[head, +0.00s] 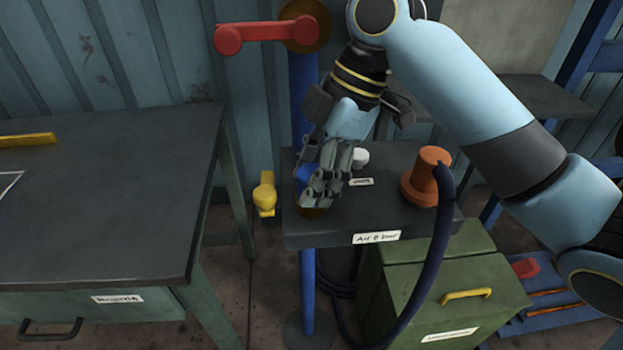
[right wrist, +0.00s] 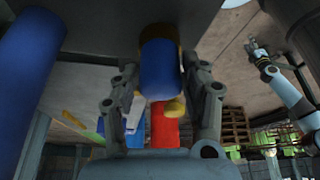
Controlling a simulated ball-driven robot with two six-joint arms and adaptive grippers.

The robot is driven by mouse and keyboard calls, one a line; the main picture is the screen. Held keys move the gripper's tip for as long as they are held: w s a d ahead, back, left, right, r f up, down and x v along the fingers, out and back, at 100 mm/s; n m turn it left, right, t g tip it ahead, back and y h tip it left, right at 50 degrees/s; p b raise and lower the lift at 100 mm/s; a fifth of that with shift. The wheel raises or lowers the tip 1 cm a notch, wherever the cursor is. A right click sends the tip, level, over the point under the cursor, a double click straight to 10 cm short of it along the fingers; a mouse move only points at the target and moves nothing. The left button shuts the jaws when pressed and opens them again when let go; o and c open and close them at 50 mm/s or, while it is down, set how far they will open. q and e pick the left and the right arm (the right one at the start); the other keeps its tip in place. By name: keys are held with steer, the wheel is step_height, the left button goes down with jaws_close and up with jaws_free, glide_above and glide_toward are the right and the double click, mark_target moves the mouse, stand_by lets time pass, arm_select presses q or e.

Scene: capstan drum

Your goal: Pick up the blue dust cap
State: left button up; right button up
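The blue dust cap (head: 305,173) shows in part in the head view, at the left edge of the small grey shelf, largely hidden by my right gripper. In the right wrist view, the cap (right wrist: 161,68) is a blue cylinder with a brass-coloured part behind it. My right gripper (head: 322,190) is over it. In the wrist view its fingers (right wrist: 165,95) stand apart on either side of the cap, with gaps visible. My left gripper (right wrist: 256,50) is small at the upper right of the wrist view; its opening is unclear. It is outside the head view.
The shelf labelled "Air 6 bar" (head: 375,238) also carries a white knob (head: 360,157) and an orange plug (head: 427,175) with a dark hose. A yellow part (head: 265,194) hangs left of it. A blue post and red handle (head: 265,31) stand behind. A grey bench (head: 90,250) fills the left.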

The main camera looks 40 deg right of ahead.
steer(key=c, duration=0.5)
steer(key=shift+o, duration=0.2)
steer(key=shift+r, duration=0.1)
